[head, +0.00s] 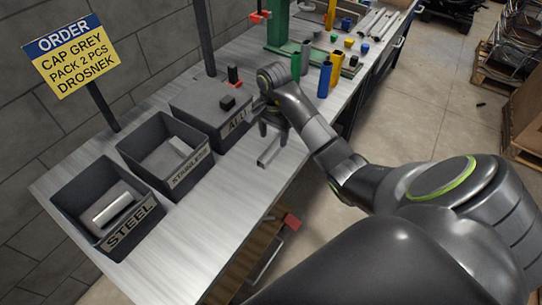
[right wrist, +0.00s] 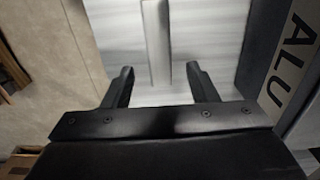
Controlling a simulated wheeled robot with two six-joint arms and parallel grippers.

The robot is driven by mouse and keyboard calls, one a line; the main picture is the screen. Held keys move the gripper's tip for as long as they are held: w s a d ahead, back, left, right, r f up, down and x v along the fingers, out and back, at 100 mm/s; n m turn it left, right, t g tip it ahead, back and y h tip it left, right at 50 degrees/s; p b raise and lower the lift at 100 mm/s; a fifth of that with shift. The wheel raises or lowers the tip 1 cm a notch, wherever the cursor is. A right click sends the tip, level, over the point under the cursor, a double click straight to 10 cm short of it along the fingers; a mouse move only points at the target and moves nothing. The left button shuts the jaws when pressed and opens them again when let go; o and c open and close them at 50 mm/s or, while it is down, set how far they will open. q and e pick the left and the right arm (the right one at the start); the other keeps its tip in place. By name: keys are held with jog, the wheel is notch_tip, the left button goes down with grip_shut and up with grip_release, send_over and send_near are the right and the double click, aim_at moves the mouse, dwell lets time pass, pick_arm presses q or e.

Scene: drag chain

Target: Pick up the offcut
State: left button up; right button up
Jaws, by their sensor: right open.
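The offcut, a short pale-metal bar (head: 268,152), lies on the bench in front of the bin marked ALU. It also shows in the right wrist view, where the bar (right wrist: 157,45) runs up from between the finger ends to the top edge. My right gripper (head: 273,133) is just behind and above the bar, pointing down. In the right wrist view its two fingers (right wrist: 161,82) are apart, one on each side of the bar's line, with nothing between them held. My left gripper is not in view.
Bins marked STEEL (head: 60,197), STAINLESS (head: 128,152) and ALU (head: 190,100) stand along the wall side. The first two hold metal pieces. Coloured parts and a green stand (head: 278,25) are further back.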

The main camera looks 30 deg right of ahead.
aim_at(272, 148)
jog(key=shift+a+f+b, duration=0.1)
jog(key=shift+f+b, duration=0.2)
jog(key=shift+f, duration=0.2)
jog(key=f, duration=0.4)
jog(key=shift+s+a+f, duration=0.1)
jog(key=shift+s+a, duration=0.1)
jog(key=shift+a, duration=0.1)
jog(key=c, duration=1.1)
jog(key=shift+c, duration=0.2)
jog(key=shift+r, duration=0.4)
notch_tip(272, 148, up, 2)
jog(key=shift+r+b, duration=0.1)
jog(key=shift+b, duration=0.3)
notch_tip(272, 148, up, 7)
jog(key=p, duration=0.7)
